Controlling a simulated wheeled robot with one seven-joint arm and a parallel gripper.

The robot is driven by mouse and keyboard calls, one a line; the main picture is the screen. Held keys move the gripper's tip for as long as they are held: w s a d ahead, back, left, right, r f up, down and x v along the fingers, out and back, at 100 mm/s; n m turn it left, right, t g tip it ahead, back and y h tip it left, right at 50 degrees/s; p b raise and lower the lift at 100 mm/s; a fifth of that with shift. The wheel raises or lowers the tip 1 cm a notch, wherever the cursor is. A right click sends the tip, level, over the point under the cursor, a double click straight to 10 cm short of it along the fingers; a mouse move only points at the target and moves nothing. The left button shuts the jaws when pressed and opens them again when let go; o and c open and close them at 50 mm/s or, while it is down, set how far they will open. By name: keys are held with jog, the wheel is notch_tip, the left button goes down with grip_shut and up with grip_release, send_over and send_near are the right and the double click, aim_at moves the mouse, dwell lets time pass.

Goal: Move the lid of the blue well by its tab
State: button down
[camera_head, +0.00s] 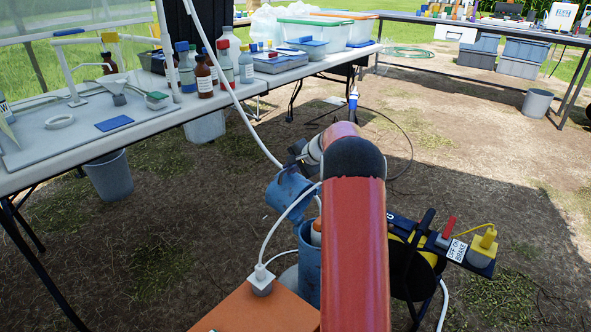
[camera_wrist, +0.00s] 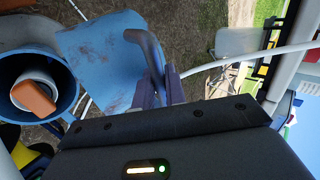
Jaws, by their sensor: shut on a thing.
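The blue well (camera_head: 307,270) stands on the ground at the middle, partly hidden by my red arm. Its blue lid (camera_head: 287,192) is swung up and open, tilted above the left of the well's mouth. In the wrist view, the scuffed lid (camera_wrist: 108,62) is beside the open well (camera_wrist: 68,92). A white inner pipe with an orange cap (camera_wrist: 34,97) shows inside the well. The lid's curved tab (camera_wrist: 148,48) rises from its edge. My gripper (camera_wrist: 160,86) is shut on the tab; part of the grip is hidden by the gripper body.
A black and yellow reel (camera_head: 418,262) stands just right of the well. A white cable (camera_head: 290,212) loops near the lid and an orange box (camera_head: 258,310). The long table (camera_head: 100,130) with bottles is at the left. Bare ground lies between table and well.

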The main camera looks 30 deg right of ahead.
jog(key=shift+w+a, duration=0.15)
jog(key=c, duration=1.5)
grip_release()
jog(key=shift+c, duration=0.2)
jog(key=v, duration=0.8)
jog(key=shift+b, duration=0.35)
jog(key=shift+w, duration=0.1)
